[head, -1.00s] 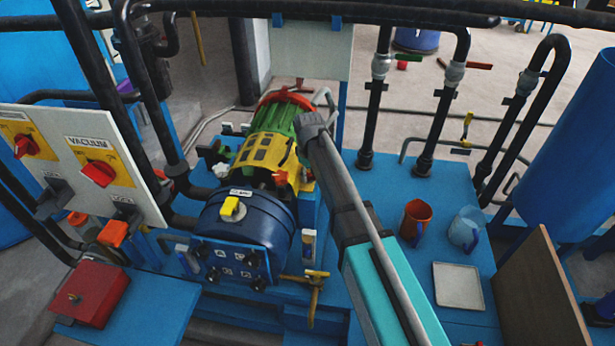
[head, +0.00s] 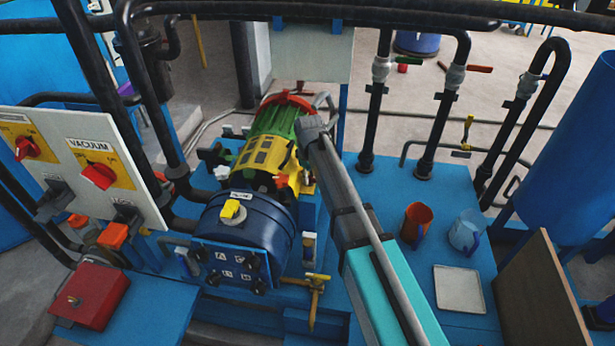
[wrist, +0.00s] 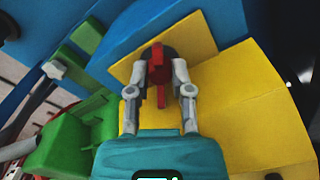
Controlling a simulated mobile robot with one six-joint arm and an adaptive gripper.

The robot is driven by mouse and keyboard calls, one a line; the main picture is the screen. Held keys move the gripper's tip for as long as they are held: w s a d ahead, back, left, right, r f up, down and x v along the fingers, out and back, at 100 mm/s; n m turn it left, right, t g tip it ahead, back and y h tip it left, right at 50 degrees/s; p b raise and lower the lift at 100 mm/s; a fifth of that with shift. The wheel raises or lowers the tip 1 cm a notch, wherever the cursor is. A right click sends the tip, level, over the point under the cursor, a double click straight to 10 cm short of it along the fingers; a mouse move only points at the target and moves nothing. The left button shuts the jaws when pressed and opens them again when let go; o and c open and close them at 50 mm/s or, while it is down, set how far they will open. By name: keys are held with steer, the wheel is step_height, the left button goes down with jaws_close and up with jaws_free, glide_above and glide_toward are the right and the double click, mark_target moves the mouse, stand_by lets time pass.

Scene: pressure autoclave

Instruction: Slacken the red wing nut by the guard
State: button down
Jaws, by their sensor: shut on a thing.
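In the wrist view, my gripper (wrist: 160,66) is shut on the red wing nut (wrist: 158,77), one finger on each side of it. The wing points along the view, with a dark round part behind its far end. The yellow guard (wrist: 245,98) lies beneath and to the right of the fingers. In the head view, the yellow guard (head: 268,153) sits on the machine between a green section and the blue drum. My arm comes in from the lower right and ends at the guard's right side; its wrist hides the fingers there.
A green block (wrist: 78,140) with a pale bolt stands left of my gripper. The blue drum (head: 235,220) with a yellow knob is in front of the guard. An orange mug (head: 416,222), a clear blue jug (head: 465,232) and a white tray (head: 459,289) stand to the right.

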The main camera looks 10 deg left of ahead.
steer(key=shift+n, duration=0.3)
steer(key=n, duration=0.4)
steer(key=shift+s+n, duration=0.1)
steer(key=shift+n, duration=0.2)
steer(key=n, duration=0.4)
steer(key=shift+d, duration=0.1)
steer(key=shift+n, duration=0.3)
steer(key=c, duration=0.8)
jaws_free()
